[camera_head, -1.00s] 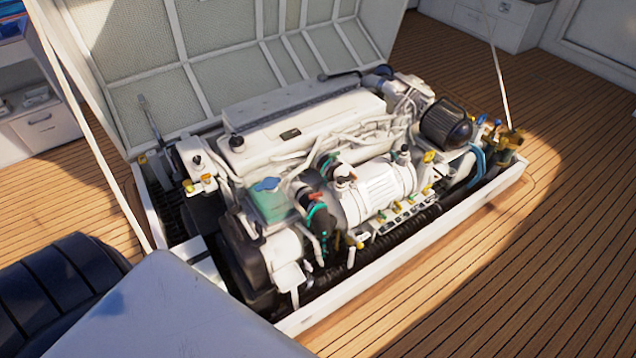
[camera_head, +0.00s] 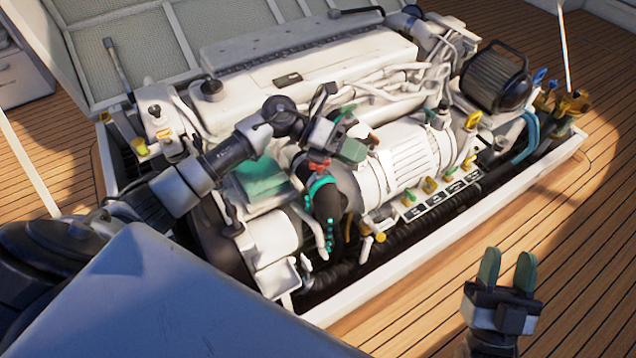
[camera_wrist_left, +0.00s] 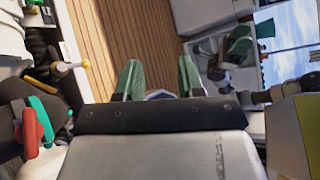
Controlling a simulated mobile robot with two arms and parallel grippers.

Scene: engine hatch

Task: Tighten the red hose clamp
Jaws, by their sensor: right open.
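The red clamp (camera_head: 319,165) sits at the upper end of a black hose (camera_head: 328,200) with teal bands, at the engine's front. In the left wrist view a red piece (camera_wrist_left: 30,132) and a teal ring show on a black hose at the left edge. My left gripper (camera_head: 352,132) is above and just right of the red clamp. In the left wrist view the left gripper's green fingers (camera_wrist_left: 159,78) stand apart with nothing seen held. My right gripper (camera_head: 507,268) is open and empty over the deck, lower right; it also shows in the left wrist view (camera_wrist_left: 235,45).
The white engine (camera_head: 400,160) sits in a hatch with a white rim (camera_head: 440,230). The raised hatch lid (camera_head: 150,45) stands behind. Valves and pipes crowd the engine's front and right. Wooden deck (camera_head: 590,260) is free at the right.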

